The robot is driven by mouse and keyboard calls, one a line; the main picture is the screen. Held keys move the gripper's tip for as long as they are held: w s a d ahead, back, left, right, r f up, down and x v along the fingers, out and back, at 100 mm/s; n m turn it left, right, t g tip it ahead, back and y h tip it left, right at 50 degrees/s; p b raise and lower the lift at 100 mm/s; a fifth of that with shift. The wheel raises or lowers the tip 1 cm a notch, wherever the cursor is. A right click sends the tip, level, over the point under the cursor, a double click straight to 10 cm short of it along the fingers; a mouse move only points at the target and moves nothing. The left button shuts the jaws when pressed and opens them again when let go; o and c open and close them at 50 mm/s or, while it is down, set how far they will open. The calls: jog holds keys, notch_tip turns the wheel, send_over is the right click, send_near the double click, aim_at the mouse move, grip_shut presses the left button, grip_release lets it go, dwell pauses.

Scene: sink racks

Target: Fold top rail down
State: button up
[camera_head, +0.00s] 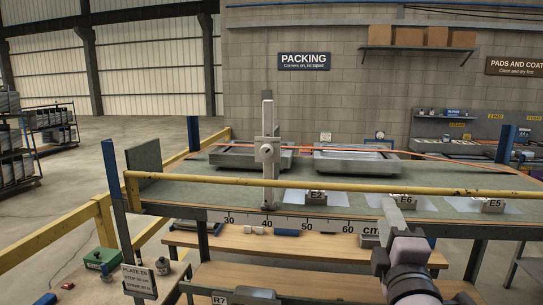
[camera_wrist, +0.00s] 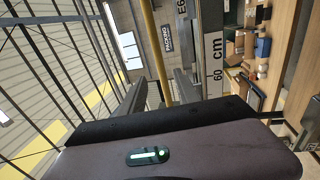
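The top rail is a long yellow bar (camera_head: 330,187) running across the front of the green-topped table in the head view, raised above its front edge. In the wrist view the yellow rail (camera_wrist: 153,45) runs lengthwise between my two dark fingers. My gripper (camera_head: 390,204) is just below the rail at right of centre in the head view, and its fingertips (camera_wrist: 160,90) stand apart in the wrist view. I see clear gaps beside the rail, so the gripper looks open. Whether a finger touches the rail cannot be told.
A grey upright post with a clamp block (camera_head: 268,150) stands at the table front, left of my gripper. Two grey trays (camera_head: 250,158) and blocks on white sheets (camera_head: 493,206) lie on the table. A cm scale (camera_head: 300,222) runs along its front edge. Wooden shelves (camera_head: 300,243) are below.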

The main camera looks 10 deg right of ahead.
jog(key=p+x, duration=1.1)
jog(key=x, duration=0.1)
jog(key=shift+w+r+p, duration=0.2)
jog(key=shift+w+p, duration=0.15)
jog(key=shift+p, duration=0.05)
jog(key=shift+w, duration=0.3)
jog(key=shift+f, duration=0.1)
grip_shut()
